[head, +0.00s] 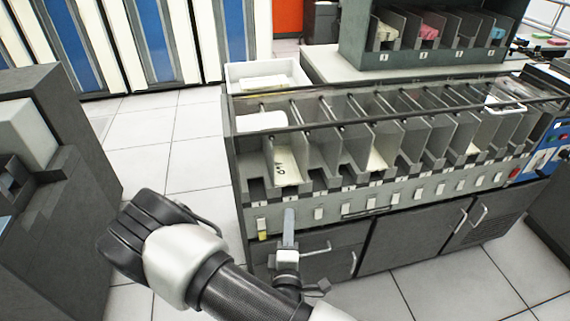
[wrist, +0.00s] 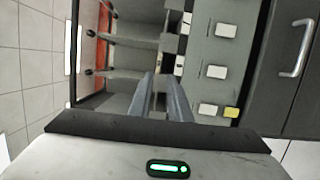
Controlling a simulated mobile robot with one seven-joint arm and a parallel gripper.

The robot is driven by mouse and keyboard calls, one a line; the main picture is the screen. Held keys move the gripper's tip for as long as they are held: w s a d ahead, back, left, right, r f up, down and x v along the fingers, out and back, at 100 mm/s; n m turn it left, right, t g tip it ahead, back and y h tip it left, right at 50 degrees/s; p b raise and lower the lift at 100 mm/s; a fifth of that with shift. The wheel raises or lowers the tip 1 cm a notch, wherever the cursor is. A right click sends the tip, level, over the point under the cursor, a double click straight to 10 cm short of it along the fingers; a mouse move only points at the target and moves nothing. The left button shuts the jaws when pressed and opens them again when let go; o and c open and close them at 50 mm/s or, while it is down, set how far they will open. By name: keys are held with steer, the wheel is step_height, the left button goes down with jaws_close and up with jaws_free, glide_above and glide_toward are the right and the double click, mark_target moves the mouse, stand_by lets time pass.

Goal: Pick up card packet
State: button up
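A cream card packet (head: 287,164) with dark markings lies in a slot near the left end of the grey card sorter (head: 335,203). Other pale cards lie in slots farther right, one in a middle slot (head: 378,160). My gripper (head: 289,216) is in front of the sorter's left end, just below and in front of the slot with the marked packet. In the wrist view my gripper (wrist: 161,80) shows two grey fingers with a narrow gap and nothing visible between them. The fingers point toward the slots. I cannot make out the packet clearly in the wrist view.
A white tray (head: 290,70) sits at the sorter's back left. A rack (head: 432,52) with coloured cards stands behind. Handled cabinet doors (head: 410,240) are below the slots. A dark machine (head: 70,125) stands at left. Tiled floor (head: 170,150) between is clear.

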mark_target(290, 184)
steer(key=w+b, duration=0.1)
steer(key=w, duration=1.3)
steer(key=shift+w+a+r, duration=0.1)
steer(key=shift+w+a, duration=0.05)
steer(key=shift+w, duration=0.15)
steer(key=shift+c, duration=0.4)
jaws_close()
